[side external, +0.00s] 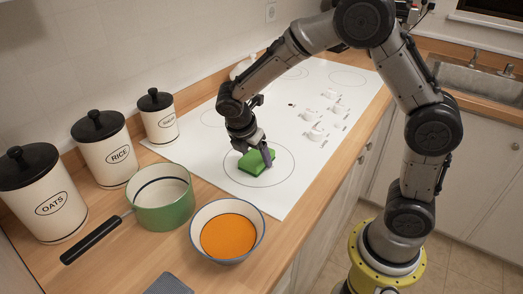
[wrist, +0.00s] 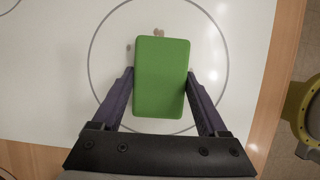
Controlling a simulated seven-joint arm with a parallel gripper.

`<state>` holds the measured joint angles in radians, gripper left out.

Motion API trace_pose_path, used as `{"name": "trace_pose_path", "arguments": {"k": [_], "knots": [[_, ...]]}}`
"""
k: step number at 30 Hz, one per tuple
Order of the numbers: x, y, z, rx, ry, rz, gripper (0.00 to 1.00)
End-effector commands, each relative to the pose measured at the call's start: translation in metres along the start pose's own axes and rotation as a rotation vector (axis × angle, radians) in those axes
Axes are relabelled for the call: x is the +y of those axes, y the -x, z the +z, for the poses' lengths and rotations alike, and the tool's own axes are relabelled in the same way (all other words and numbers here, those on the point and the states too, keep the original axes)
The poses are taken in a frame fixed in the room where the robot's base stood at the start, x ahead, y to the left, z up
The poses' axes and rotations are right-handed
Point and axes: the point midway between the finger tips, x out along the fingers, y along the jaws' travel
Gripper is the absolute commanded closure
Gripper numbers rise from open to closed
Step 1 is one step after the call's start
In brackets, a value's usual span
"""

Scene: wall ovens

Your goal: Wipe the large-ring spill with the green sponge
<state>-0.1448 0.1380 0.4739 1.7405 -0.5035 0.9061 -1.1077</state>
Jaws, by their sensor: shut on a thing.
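The green sponge (side external: 256,162) is between the fingers of my gripper (side external: 254,150), over the large ring (side external: 287,180) near the front of the white cooktop. In the wrist view my gripper (wrist: 160,95) is shut on the green sponge (wrist: 161,75), one finger on each long side. In that view the ring (wrist: 92,68) surrounds the sponge. Small brownish spots of the spill (wrist: 159,32) show just beyond the sponge's far edge. The sponge hides the middle of the ring. I cannot tell whether the sponge touches the cooktop.
A green pot (side external: 163,205) with a black handle and a bowl of orange contents (side external: 228,232) stand on the wooden counter to the left. Several white knobs (side external: 316,130) lie along the cooktop's right side. Canisters (side external: 106,150) line the wall. A grey cloth (side external: 168,285) lies at the bottom.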

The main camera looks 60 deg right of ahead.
Motion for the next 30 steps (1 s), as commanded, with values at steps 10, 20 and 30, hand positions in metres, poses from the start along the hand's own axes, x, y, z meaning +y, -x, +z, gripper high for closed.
{"name": "trace_pose_path", "arguments": {"k": [10,20,30], "knots": [[0.001,0.012,-0.030,0.001,0.002,-0.001,0.68],[0.003,0.012,-0.034,0.000,-0.004,-0.003,0.68],[0.002,0.002,-0.004,-0.001,-0.003,-0.003,0.68]]}}
